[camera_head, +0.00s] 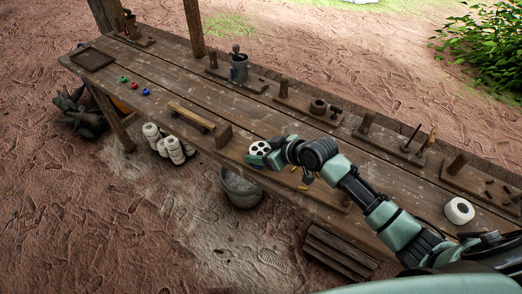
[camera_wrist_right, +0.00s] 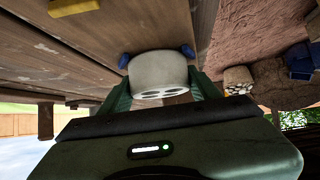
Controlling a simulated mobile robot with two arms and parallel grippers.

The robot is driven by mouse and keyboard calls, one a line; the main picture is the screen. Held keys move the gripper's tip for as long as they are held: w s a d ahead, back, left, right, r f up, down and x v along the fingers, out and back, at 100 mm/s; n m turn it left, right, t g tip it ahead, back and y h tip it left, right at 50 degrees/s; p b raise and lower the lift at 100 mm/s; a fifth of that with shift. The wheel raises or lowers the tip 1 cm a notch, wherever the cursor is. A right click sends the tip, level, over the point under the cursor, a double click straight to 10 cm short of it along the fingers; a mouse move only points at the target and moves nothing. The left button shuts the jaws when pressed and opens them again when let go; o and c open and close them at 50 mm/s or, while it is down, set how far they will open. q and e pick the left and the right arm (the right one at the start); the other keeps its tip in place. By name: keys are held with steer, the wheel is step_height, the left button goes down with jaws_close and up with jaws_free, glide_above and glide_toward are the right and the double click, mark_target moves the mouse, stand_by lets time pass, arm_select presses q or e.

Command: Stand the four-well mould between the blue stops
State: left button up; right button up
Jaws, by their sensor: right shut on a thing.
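The mould (camera_head: 259,147) is a pale round block with dark wells in its top, at the front edge of the bench, right of the middle in the head view. It also shows in the right wrist view (camera_wrist_right: 158,70), its wells facing the camera. My right gripper (camera_head: 266,156) is shut on it, with green fingers on both sides in the wrist view (camera_wrist_right: 165,95). Two blue stops, one left (camera_wrist_right: 125,61) and one right (camera_wrist_right: 187,50), show just beyond the mould's sides. They are hidden in the head view. Whether the mould touches the bench is unclear. My left gripper is out of view.
A wooden bar (camera_head: 190,115) lies left of the mould on the bench (camera_head: 165,80). A white ring-shaped piece (camera_head: 459,210) stands at the right. Tool racks line the back edge. A grey bucket (camera_head: 240,187) stands below the front edge. The left bench middle is mostly clear.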

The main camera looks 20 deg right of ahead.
steer(key=o, duration=1.6)
steer(key=shift+f, duration=0.1)
steer(key=shift+r, duration=0.2)
steer(key=v, duration=1.2)
